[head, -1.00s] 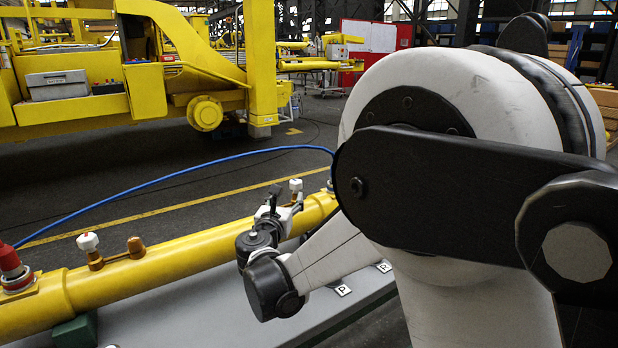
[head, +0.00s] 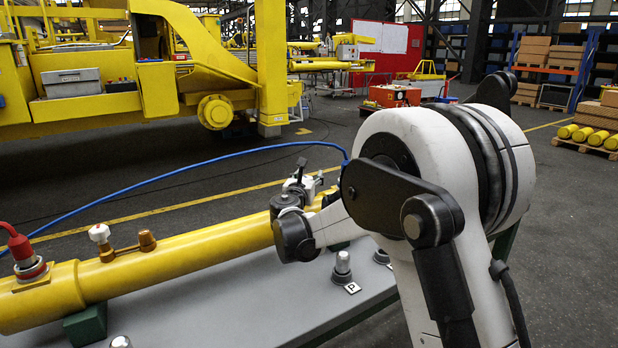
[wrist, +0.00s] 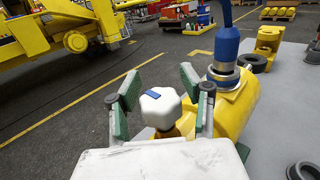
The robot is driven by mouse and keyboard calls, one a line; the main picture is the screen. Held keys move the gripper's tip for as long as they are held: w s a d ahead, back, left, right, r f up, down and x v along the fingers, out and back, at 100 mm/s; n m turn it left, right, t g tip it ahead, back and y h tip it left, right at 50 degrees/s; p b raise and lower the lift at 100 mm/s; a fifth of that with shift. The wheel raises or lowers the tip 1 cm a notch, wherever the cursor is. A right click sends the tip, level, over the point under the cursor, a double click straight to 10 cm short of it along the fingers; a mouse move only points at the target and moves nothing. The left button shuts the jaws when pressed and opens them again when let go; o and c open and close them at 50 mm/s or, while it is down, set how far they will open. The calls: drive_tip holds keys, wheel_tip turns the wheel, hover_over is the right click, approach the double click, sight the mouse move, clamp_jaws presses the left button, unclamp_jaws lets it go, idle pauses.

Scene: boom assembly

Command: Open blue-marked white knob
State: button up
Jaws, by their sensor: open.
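The white knob with a blue mark (wrist: 161,106) stands on a brass stem at the yellow cylinder (wrist: 237,108) in the wrist view. My gripper (wrist: 160,92) is open, with green-padded fingers to the left and right of the knob. The knob shows between the fingers, with gaps on both sides; I see no contact. The white wrist housing hides the lower stem. In the head view my gripper (head: 303,186) is at the far part of the yellow cylinder (head: 190,248), and the knob there is too small and covered to make out clearly.
A blue hose connector (wrist: 224,52) stands close to the right finger. Another white knob (head: 100,233) and a red hose fitting (head: 27,262) sit farther left on the cylinder. The grey bench (head: 240,312) carries bolt-like metal parts (head: 342,268).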

drive_tip(key=shift+w, duration=0.1)
drive_tip(key=c, duration=1)
clamp_jaws()
drive_tip(key=shift+f, duration=0.1)
